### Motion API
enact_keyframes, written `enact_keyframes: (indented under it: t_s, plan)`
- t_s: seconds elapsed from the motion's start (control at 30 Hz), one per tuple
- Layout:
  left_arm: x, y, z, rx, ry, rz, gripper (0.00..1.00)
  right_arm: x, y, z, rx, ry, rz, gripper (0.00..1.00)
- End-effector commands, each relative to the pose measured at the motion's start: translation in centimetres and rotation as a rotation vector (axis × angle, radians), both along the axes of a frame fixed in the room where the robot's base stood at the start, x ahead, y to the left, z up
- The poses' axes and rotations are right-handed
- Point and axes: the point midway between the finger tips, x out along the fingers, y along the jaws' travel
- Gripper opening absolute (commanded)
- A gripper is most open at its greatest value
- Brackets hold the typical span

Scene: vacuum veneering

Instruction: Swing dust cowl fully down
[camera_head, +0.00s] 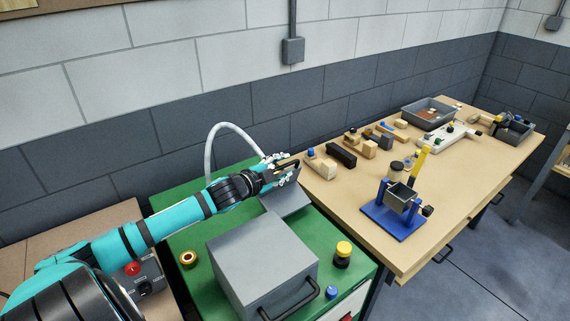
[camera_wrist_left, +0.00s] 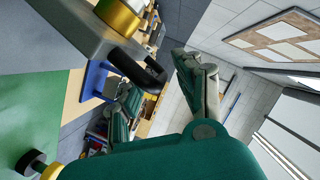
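A grey sheet-like part (camera_head: 287,201), which looks like the dust cowl, stands at the back of the green bench, partly covered by my left gripper. A black bar or handle shows by the gripper. My left gripper (camera_head: 283,170) is at this part's upper end, and its fingers look spread. In the left wrist view, the two fingers (camera_wrist_left: 158,98) are apart. A black handle (camera_wrist_left: 138,68) on a grey body (camera_wrist_left: 75,38) lies close to the fingers; I cannot tell whether they touch it. My right gripper is out of view.
A grey box (camera_head: 262,262) with a black handle (camera_head: 291,301) sits on the green bench (camera_head: 190,236). A yellow-capped jar (camera_head: 342,256) and yellow roll (camera_head: 188,259) flank it. A white hose (camera_head: 212,145) arches behind. The wooden table (camera_head: 455,187) carries a blue stand (camera_head: 396,218) and blocks.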

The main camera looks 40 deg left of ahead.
Motion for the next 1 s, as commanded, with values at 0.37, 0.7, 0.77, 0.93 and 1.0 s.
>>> enact_keyframes:
  t_s: [0.37,0.7,0.77,0.93,1.0]
  plan:
    - [1.6,0.0,-0.4,0.001,0.000,0.000,0.34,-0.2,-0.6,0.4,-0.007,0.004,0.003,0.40]
    - [1.6,0.0,-0.4,0.001,0.000,-0.002,0.11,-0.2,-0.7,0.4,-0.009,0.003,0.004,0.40]
    - [1.5,0.0,-0.4,0.001,0.000,-0.002,0.03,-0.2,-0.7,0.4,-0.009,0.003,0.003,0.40]
    - [1.5,0.0,-0.4,0.001,0.000,-0.002,0.00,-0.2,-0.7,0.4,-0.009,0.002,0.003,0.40]
    - [1.5,-0.1,-0.4,0.001,0.000,-0.002,0.00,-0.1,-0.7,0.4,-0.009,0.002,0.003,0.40]
